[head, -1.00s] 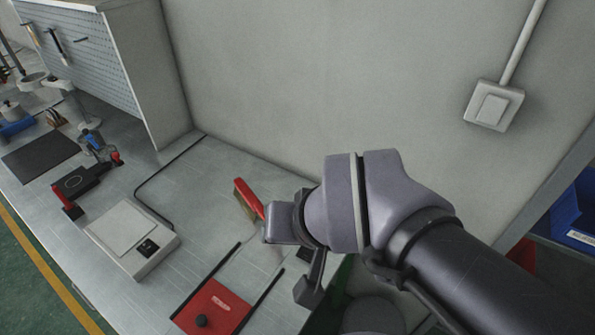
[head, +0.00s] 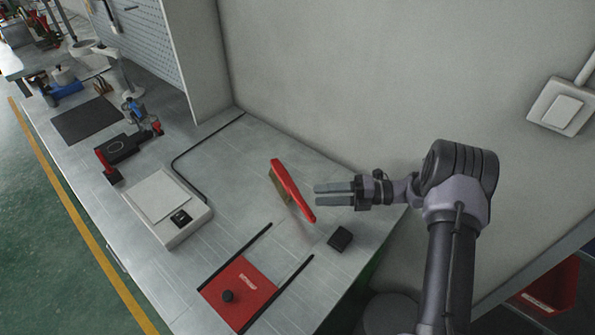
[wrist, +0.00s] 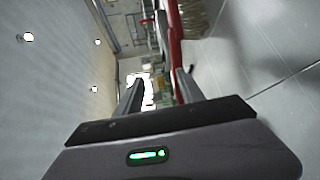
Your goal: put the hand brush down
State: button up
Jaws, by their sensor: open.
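The hand brush (head: 292,190) has a red handle and tan bristles. It is on the grey bench top, bristles toward the bench, its handle slanting toward the front right. My gripper (head: 322,193) is just right of the brush, open and empty, its fingers pointing left. In the wrist view the red handle (wrist: 175,45) and the bristles (wrist: 198,18) show beyond my open fingers (wrist: 160,88). The handle's near end looks close to one fingertip; I cannot tell whether they touch.
A small black block (head: 340,238) sits on the bench (head: 230,215) below my gripper. A red plate with a black knob (head: 240,290) lies between two dark rails at the front. A white scale (head: 168,208) stands left. The wall (head: 330,90) rises behind.

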aim_at(294, 199)
jog(key=f+m, duration=0.1)
jog(key=f, duration=0.1)
jog(key=f+m+t, duration=0.1)
jog(key=shift+w+d+f+m+y, duration=0.1)
jog(key=shift+w+d+m+y, duration=0.2)
jog(key=shift+y, duration=0.1)
jog(key=a+b, duration=0.1)
jog(key=a, duration=0.2)
jog(key=w+a+f+b, duration=0.1)
jog(key=a, duration=0.3)
jog(key=w+a+b, duration=0.1)
jog(key=a+b, duration=0.1)
jog(key=a, duration=0.1)
jog(key=shift+w+a+f, duration=0.2)
jog(key=shift+w+a, duration=0.05)
jog(key=shift+a, duration=0.45)
jog(key=shift+r, duration=0.15)
grip_shut()
